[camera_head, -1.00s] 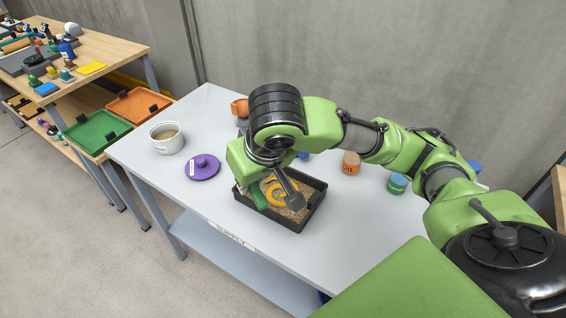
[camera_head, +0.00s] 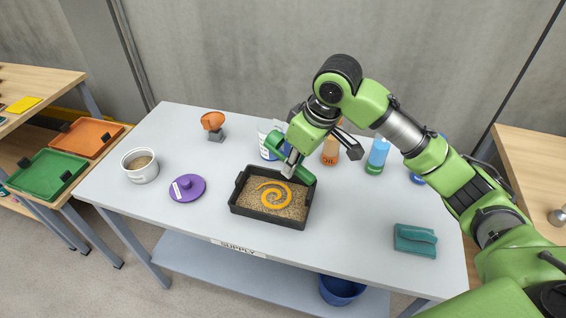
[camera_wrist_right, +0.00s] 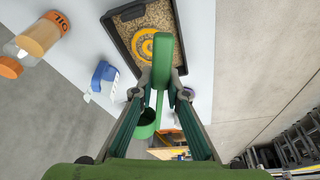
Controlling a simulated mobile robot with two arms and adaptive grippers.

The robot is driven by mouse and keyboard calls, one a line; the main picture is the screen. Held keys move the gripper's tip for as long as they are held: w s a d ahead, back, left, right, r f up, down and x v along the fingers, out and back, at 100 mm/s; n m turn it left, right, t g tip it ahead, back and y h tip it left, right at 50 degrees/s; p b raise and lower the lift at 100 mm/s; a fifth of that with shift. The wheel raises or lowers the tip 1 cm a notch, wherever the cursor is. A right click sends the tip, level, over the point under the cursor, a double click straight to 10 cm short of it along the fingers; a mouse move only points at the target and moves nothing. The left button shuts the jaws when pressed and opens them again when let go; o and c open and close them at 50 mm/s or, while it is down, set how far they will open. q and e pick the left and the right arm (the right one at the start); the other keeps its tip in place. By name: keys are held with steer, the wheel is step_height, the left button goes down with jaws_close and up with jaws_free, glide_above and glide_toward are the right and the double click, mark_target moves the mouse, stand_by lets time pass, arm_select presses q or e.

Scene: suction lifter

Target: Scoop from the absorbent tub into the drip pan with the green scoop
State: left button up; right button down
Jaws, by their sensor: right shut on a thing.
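My right gripper (camera_head: 293,165) is shut on the green scoop (camera_head: 304,176), above the back right edge of the drip pan. The scoop's handle (camera_wrist_right: 162,62) runs between the fingers in the wrist view, with its cup (camera_wrist_right: 147,122) on the near side. The cup's inside cannot be made out. The black drip pan (camera_head: 236,209) holds a layer of tan granules with an orange spiral (camera_head: 274,196) on it. The white absorbent tub (camera_head: 141,174), open with tan granules inside, stands at the table's left. Its purple lid (camera_head: 187,188) seems to lie beside it. My left gripper is not in view.
Behind the pan stand a white and blue container (camera_head: 267,140), an orange oil bottle (camera_head: 330,152) and a blue-green bottle (camera_head: 376,157). An orange item (camera_head: 213,122) stands back left. A teal cloth (camera_head: 415,240) lies right. The table between lid and pan is clear.

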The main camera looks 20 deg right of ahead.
steer(key=w+f+n+g+h+p, duration=0.1)
steer(key=w+f+n+p, duration=0.4)
steer(key=n, duration=0.8)
steer(key=w+f+n+g+h+p, duration=0.1)
steer(key=w+f+n+p, duration=0.35)
steer(key=n, duration=0.85)
arm_select(q)
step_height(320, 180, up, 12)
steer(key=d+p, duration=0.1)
steer(key=p, duration=0.1)
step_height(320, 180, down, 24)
steer(key=b, duration=2.4)
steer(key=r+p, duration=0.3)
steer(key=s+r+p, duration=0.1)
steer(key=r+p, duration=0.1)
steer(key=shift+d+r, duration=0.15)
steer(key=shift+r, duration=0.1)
arm_select(e)
steer(key=s+a+r+t+h, duration=0.1)
steer(key=s+r+t+h, duration=0.2)
steer(key=t, duration=1.3)
steer(key=s+r, duration=0.1)
steer(key=s, duration=0.2)
steer(key=shift+s+a+r+n+t+h, duration=0.15)
steer(key=shift+s+r+n+t+h, duration=0.15)
steer(key=shift+s+r, duration=0.1)
